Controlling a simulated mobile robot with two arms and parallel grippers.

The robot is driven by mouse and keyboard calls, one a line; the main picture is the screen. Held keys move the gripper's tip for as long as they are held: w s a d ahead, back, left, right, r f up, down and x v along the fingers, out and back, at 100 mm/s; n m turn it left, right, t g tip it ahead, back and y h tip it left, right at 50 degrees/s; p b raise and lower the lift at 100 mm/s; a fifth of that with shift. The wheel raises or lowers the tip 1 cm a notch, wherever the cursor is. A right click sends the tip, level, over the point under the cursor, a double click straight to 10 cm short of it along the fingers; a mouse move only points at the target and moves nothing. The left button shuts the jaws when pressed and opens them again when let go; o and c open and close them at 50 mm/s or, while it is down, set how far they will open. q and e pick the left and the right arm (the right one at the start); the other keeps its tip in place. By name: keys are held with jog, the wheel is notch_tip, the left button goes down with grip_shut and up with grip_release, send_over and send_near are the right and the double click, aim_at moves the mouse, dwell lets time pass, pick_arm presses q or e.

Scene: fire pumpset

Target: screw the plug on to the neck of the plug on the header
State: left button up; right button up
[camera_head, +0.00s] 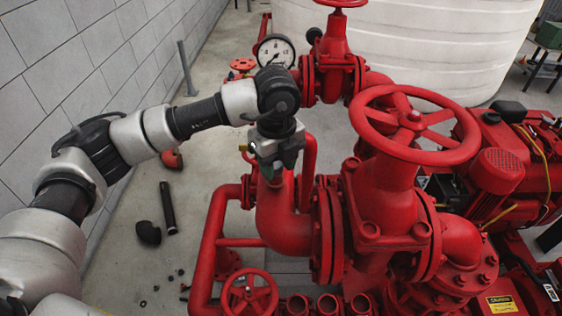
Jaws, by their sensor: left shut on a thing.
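My left gripper (273,172) comes in on my left arm from the left and points down over the red pipe elbow (283,222) of the header. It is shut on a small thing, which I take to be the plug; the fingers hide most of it. The neck is hidden under the fingers, so I cannot tell whether the plug touches it or sits on its thread. My right gripper is not in view.
A large red handwheel valve (415,125) stands close on the right, with a pressure gauge (275,52) behind. A smaller handwheel (249,293) is below. A black pipe piece (168,207) and loose parts lie on the floor. A block wall (70,75) is at left.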

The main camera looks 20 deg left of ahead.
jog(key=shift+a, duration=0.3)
pick_arm(q)
jog(key=shift+w+d, duration=0.15)
jog(key=shift+w, duration=0.05)
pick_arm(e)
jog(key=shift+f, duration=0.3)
pick_arm(q)
jog(key=shift+b, duration=0.45)
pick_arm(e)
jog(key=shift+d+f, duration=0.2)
pick_arm(q)
jog(key=shift+f+b, duration=1.35)
jog(key=shift+f, duration=0.05)
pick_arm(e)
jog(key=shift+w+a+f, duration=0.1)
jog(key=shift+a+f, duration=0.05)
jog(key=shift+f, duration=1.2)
pick_arm(q)
jog(key=shift+f+m+b, duration=0.1)
jog(key=shift+m+b, duration=0.2)
jog(key=shift+b, duration=0.05)
jog(key=shift+s+m+b, duration=0.1)
jog(key=shift+m+b, duration=0.7)
jog(key=shift+m, duration=0.9)
jog(key=shift+r+m, duration=0.25)
jog(key=shift+m, duration=0.05)
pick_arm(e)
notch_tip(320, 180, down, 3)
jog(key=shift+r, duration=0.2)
